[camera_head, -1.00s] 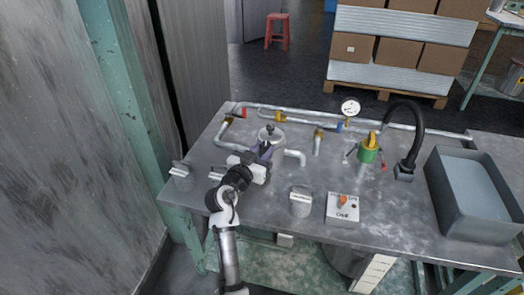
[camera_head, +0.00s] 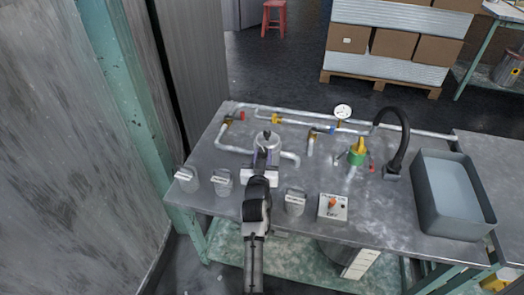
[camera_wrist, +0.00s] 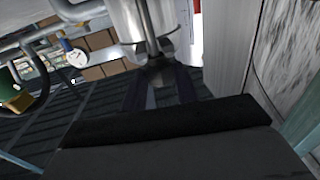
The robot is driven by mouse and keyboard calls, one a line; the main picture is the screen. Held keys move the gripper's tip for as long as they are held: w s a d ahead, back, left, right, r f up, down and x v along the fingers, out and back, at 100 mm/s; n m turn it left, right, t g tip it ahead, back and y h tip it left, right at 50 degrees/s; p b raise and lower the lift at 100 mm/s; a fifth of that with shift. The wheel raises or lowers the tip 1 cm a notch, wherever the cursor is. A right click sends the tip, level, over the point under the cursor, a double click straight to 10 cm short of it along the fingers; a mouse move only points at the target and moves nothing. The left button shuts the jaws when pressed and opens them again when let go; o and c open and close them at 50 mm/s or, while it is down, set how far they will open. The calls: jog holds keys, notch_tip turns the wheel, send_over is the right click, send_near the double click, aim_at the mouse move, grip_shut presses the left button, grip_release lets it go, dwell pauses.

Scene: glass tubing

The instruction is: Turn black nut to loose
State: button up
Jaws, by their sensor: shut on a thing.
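The black nut (camera_wrist: 158,66) sits on a thin metal stem beside a shiny metal cylinder in the wrist view. My gripper (camera_wrist: 160,82) is shut on it, with its dark fingers closing from below in the picture and hiding much of it. In the head view, my gripper (camera_head: 262,157) reaches from the front edge to the metal vessel (camera_head: 268,142) at the left middle of the table. The nut is too small there to make out well.
Lidded pots (camera_head: 221,182) stand on both sides of my arm. A switch box (camera_head: 333,207) and a green-yellow valve (camera_head: 357,153) lie to the right, near a grey basin (camera_head: 450,195). Pipes run along the back. The table's right middle is fairly clear.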

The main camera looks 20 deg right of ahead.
jog(key=shift+a, duration=0.1)
jog(key=o, duration=1)
jog(key=shift+s, duration=0.1)
